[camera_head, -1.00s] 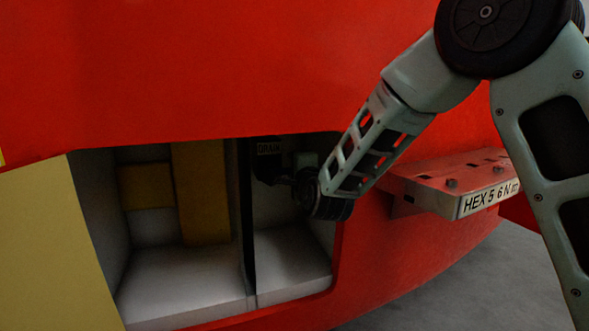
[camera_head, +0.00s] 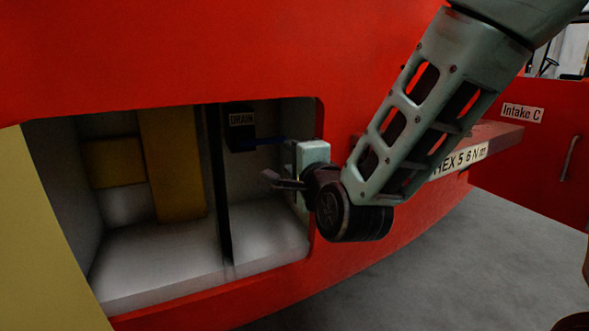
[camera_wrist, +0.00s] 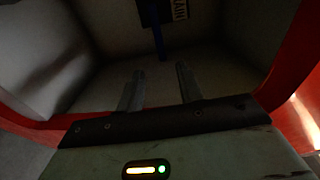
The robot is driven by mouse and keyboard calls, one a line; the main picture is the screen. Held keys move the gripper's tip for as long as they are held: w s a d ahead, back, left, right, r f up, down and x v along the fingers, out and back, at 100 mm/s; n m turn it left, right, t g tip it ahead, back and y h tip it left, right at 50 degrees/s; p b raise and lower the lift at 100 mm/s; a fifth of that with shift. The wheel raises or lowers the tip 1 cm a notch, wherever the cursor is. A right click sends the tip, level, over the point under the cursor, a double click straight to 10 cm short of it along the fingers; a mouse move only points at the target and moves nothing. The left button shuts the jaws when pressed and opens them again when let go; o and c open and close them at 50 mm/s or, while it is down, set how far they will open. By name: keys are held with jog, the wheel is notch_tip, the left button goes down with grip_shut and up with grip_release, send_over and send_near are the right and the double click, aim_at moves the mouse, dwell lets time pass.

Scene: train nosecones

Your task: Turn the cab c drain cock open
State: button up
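The drain cock is a dark block (camera_head: 240,140) under a DRAIN label (camera_head: 241,119), in the right compartment of the recess. Its blue handle (camera_head: 265,141) sticks out to the right, roughly level. In the wrist view the handle (camera_wrist: 158,42) hangs from the dark body (camera_wrist: 152,12), beyond my fingertips. My gripper (camera_head: 268,180) is at the mouth of the recess, below and to the right of the cock. The wrist view shows its two fingers (camera_wrist: 158,78) apart with nothing between them. No contact with the handle shows.
A black divider (camera_head: 216,180) separates this compartment from the left one with yellow parts (camera_head: 172,165). The red body panel (camera_head: 150,60) surrounds the recess. A ledge with a HEX plate (camera_head: 458,160) juts out behind my arm. An Intake C sign (camera_head: 522,113) is at far right.

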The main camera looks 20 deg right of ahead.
jog(key=shift+s, duration=0.55)
jog(key=s+a+f+n+g+y, duration=0.5)
jog(key=s+a+f+n+g, duration=0.6)
jog(key=n, duration=0.3)
jog(key=s+d+f+n+g+h, duration=0.2)
jog(key=s+n+g, duration=0.1)
jog(key=s+n, duration=0.4)
jog(key=s+d+f+n+g+h, duration=0.2)
jog(key=s+f+n+g, duration=0.15)
jog(key=s, duration=0.55)
notch_tip(320, 180, up, 30)
jog(key=p, duration=2.9)
jog(key=shift+s+d+r+n, duration=0.15)
jog(key=shift+d+r+n, duration=0.1)
jog(key=shift+n, duration=0.2)
jog(key=shift+d+g, duration=0.1)
jog(key=shift+g, duration=0.15)
